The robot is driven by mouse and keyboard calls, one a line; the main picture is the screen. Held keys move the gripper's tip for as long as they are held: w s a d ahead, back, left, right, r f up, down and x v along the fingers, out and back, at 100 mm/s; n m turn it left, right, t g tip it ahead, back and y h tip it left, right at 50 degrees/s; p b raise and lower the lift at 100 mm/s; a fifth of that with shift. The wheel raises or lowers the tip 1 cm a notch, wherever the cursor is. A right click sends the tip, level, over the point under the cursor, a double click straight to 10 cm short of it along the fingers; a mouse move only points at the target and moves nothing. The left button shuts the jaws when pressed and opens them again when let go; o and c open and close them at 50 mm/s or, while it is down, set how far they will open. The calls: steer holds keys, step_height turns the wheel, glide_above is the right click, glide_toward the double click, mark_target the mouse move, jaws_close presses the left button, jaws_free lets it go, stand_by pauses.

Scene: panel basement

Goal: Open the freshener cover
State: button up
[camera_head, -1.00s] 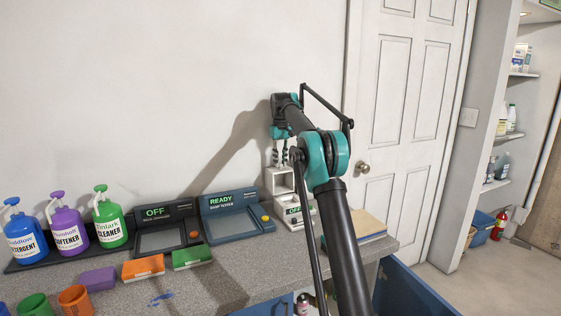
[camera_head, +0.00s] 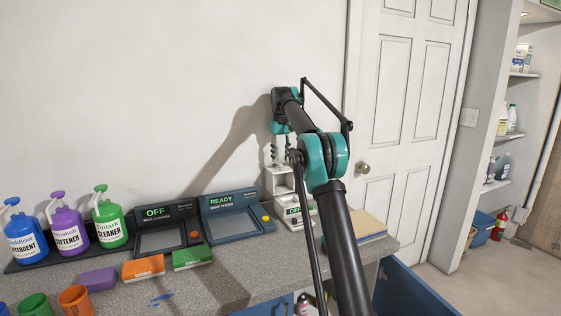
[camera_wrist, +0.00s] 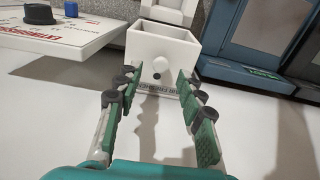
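The white air freshener (camera_head: 279,180) stands at the right end of the counter against the wall, partly behind my arm. In the wrist view, its boxy white part (camera_wrist: 170,50) has an open top, a small round knob with a dark spot on its front, and "AIR FRESHENER" lettering below. I cannot tell clearly which part is the cover. My gripper (camera_wrist: 160,80) is open, with a green-padded finger on each side of the front face and nothing held between them. In the head view, my gripper (camera_head: 280,149) hangs just above the freshener.
A blue device reading READY (camera_head: 235,217) and a black one reading OFF (camera_head: 165,228) sit left of the freshener. A small white unit reading OFF (camera_head: 293,212) is below it. A book stack (camera_head: 360,225) lies to the right. A door (camera_head: 405,110) stands behind.

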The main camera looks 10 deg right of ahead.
steer(key=shift+r, duration=2.7)
steer(key=shift+s, duration=0.1)
